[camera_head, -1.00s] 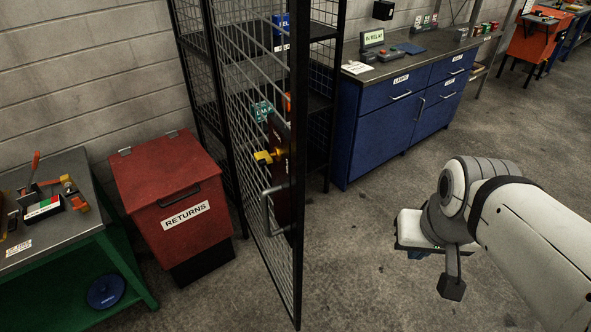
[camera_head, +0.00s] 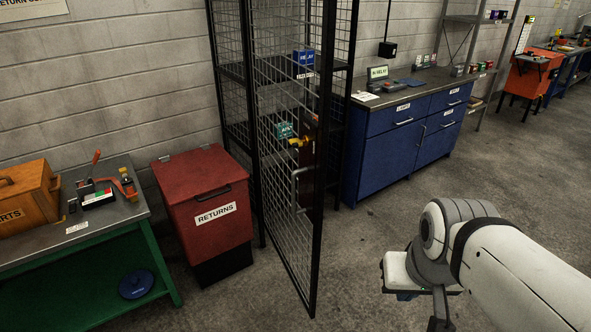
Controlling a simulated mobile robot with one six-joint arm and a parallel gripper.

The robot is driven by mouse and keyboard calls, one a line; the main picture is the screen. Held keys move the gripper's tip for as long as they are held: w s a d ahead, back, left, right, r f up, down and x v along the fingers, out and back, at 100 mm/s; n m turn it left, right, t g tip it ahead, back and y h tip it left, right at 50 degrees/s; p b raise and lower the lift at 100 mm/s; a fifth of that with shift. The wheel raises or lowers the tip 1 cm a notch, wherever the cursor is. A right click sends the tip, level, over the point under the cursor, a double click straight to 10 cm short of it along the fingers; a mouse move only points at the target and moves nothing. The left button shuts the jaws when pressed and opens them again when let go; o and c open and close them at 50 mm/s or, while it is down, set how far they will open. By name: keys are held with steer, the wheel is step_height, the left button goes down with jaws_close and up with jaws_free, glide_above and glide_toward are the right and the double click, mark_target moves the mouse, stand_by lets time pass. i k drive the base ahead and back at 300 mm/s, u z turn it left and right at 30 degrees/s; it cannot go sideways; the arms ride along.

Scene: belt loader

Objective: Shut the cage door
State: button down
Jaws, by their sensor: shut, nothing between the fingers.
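The cage door (camera_head: 288,205) is a black-framed wire mesh panel with a light grey pull handle (camera_head: 295,188). It stands open, swung out from the tall mesh cage (camera_head: 231,110) towards me. My gripper (camera_head: 405,294) is at the lower right, seen from above and behind, mostly hidden by its own white housing. It is shut and empty, well to the right of the door and apart from it. Through the mesh, a blue relay box (camera_head: 303,57), a teal box (camera_head: 284,130) and a yellow item (camera_head: 299,142) show inside the cage.
A red returns bin (camera_head: 205,205) stands close left of the door. Further left is a green bench (camera_head: 100,235) with a wooden box (camera_head: 28,195) and tools. A blue cabinet (camera_head: 385,160) stands right of the cage. The floor right of the door (camera_head: 355,265) is clear.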

mark_target(312, 171)
steer(key=u, duration=0.1)
steer(key=i, duration=1)
steer(key=u, duration=0.05)
